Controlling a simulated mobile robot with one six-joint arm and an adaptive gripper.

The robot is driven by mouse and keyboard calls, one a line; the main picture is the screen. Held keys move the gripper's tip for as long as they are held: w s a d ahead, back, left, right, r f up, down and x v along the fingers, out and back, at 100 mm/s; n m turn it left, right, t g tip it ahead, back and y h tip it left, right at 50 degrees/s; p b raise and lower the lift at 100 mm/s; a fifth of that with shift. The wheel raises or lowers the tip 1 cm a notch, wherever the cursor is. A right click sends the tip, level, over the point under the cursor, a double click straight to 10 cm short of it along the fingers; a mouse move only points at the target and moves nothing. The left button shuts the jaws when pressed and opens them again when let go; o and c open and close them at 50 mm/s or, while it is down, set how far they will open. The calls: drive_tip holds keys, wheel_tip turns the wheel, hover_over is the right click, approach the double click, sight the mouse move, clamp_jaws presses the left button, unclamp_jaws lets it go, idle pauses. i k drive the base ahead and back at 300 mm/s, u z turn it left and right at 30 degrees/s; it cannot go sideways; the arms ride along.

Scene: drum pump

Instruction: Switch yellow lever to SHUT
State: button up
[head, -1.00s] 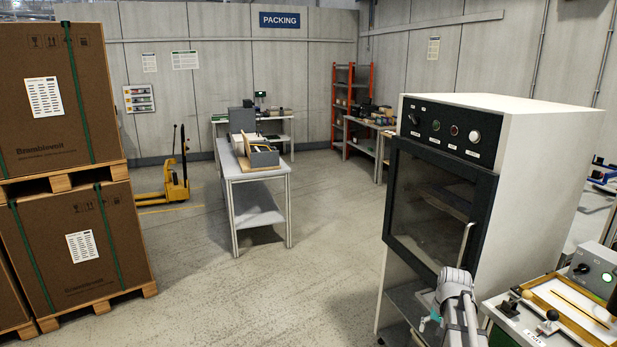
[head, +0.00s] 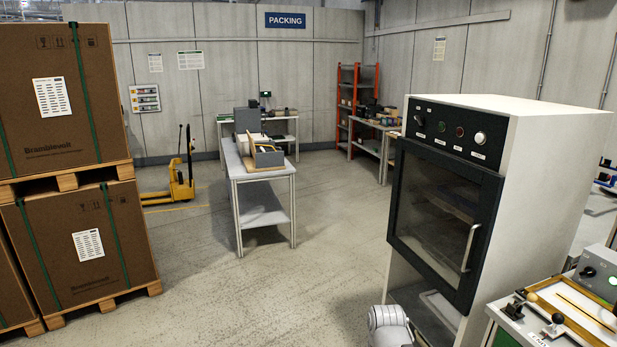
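I cannot make out a yellow lever for certain in the head view. On the bench at the lower right stands a small lever with a pale tan knob (head: 531,297), beside a black handle (head: 514,309). A lever with a black knob (head: 557,319) stands just right of them. A white label at the bench's front edge is cut off and I cannot read it. My gripper is out of view; only a grey-white rounded link of my arm shows at the bottom edge, in front of the cabinet.
A tall white oven-like cabinet (head: 555,160) with a dark glass door (head: 440,215) stands left of the bench. A grey control box (head: 597,272) with a green light sits on the bench. Boxes on pallets (head: 75,240) stand at left. The floor (head: 210,295) between is clear.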

sight(532, 298)
drive_tip(key=z, duration=1.1)
drive_tip(key=k, duration=0.5)
drive_tip(key=z, duration=0.25)
drive_tip(key=i, duration=0.45)
drive_tip(key=z, duration=0.05)
